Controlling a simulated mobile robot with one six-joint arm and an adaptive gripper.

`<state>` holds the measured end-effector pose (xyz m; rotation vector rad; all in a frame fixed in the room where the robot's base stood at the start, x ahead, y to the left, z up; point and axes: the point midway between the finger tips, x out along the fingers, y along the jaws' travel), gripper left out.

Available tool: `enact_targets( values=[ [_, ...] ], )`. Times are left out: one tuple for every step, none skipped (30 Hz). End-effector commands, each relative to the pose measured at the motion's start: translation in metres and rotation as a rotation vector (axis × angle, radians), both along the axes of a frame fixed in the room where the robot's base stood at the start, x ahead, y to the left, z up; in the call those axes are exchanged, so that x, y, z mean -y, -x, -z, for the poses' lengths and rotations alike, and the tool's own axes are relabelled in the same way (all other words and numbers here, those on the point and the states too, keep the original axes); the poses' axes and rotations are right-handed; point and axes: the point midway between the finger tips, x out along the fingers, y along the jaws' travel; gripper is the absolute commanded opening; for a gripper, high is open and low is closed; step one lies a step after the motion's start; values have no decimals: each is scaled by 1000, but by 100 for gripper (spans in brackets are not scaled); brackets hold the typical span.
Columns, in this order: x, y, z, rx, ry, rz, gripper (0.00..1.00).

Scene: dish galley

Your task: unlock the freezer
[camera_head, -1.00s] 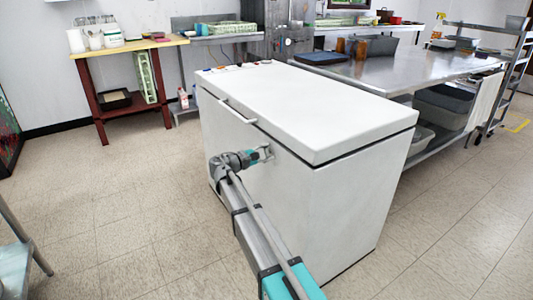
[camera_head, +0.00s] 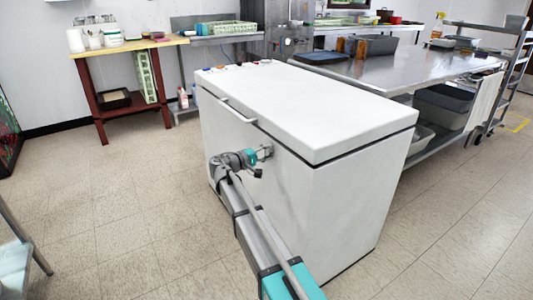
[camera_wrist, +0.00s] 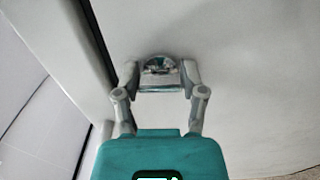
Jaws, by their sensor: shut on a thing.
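The white chest freezer (camera_head: 330,205) stands in the middle of the head view with its lid (camera_head: 305,107) down. A bar handle (camera_head: 237,111) is on the lid's front edge. My gripper (camera_head: 265,152) is at the front wall, below the lid. In the wrist view my gripper (camera_wrist: 160,78) has its two fingers on either side of a small shiny metal lock piece (camera_wrist: 159,65) on the freezer wall (camera_wrist: 240,85), shut on it. The fingers partly cover the lock piece, and whether it is turned cannot be told.
A steel table (camera_head: 395,72) with grey tubs below stands behind the freezer at the right. A wood-topped red stand (camera_head: 130,47) is at the back left. Several small coloured items (camera_head: 240,65) lie on the lid's far left end. The floor (camera_head: 110,210) at left is clear.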

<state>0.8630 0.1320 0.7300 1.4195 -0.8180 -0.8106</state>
Motion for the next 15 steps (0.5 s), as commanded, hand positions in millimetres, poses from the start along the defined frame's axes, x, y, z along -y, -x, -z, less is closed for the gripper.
enact_targets(
  values=[
    [1, 0, 0, 5, -4, 2, 6],
    [1, 0, 0, 6, -4, 2, 6],
    [1, 0, 0, 7, -5, 2, 6],
    [1, 0, 0, 8, -6, 2, 6],
    [1, 0, 0, 8, -6, 2, 6],
    [1, 0, 0, 8, -6, 2, 6],
    [1, 0, 0, 8, -6, 2, 6],
    [1, 0, 0, 8, -6, 2, 6],
    [1, 0, 0, 7, -5, 2, 6],
    [1, 0, 0, 7, -5, 2, 6],
    [1, 0, 0, 7, -5, 2, 6],
    [1, 0, 0, 7, -5, 2, 6],
    [1, 0, 0, 7, -5, 2, 59],
    [1, 0, 0, 7, -5, 2, 65],
    [1, 0, 0, 7, -5, 2, 72]
  ],
)
